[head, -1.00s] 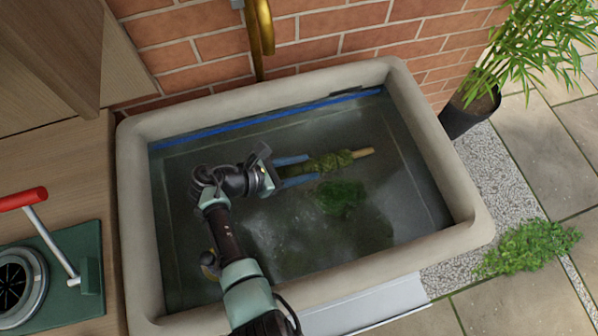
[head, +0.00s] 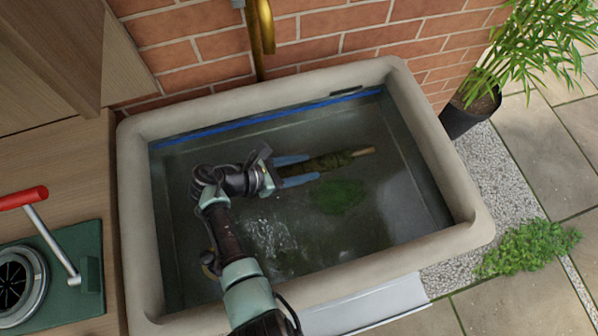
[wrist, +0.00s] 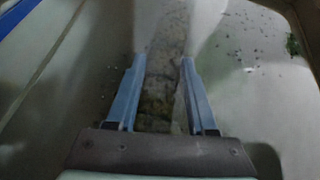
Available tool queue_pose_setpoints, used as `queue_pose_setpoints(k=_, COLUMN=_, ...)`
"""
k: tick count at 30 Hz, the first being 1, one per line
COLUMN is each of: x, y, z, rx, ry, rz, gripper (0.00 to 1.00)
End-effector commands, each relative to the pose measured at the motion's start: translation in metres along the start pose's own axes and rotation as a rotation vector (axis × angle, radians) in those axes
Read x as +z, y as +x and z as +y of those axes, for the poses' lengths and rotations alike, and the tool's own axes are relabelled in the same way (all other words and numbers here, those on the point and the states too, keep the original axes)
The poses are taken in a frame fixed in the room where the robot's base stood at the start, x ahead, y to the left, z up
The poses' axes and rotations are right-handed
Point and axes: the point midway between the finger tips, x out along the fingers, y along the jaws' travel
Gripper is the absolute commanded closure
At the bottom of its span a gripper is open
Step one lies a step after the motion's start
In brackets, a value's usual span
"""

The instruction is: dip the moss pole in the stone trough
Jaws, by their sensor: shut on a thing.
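The stone trough (head: 133,215) is a pale rectangular basin holding murky water. The moss pole (head: 330,162) is a dark green mossy rod with a bare tan end pointing right. It lies roughly level in the trough and looks darkened, as if at or under the water surface. My gripper (head: 297,172), with two blue fingers, is shut on the pole's left part, over the middle of the trough. In the wrist view the pole (wrist: 160,85) runs blurred between the blue fingers (wrist: 158,95), away from the gripper. The pole's left end is hidden by my gripper.
A green clump (head: 340,196) shows in the water just below the pole. A brass tap (head: 262,38) hangs at the back wall. A green device with a red handle (head: 60,270) stands left; a potted plant (head: 472,112) stands right.

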Motion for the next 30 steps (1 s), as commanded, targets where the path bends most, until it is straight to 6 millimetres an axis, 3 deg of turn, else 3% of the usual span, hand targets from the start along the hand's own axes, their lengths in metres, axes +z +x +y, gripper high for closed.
queue_pose_setpoints(k=14, x=0.004, y=-0.002, z=0.000, rx=0.000, ry=0.001, rz=-0.001, gripper=1.00)
queue_pose_setpoints(k=30, x=0.038, y=-0.023, z=-0.003, rx=0.001, ry=0.001, rz=-0.001, gripper=1.00)
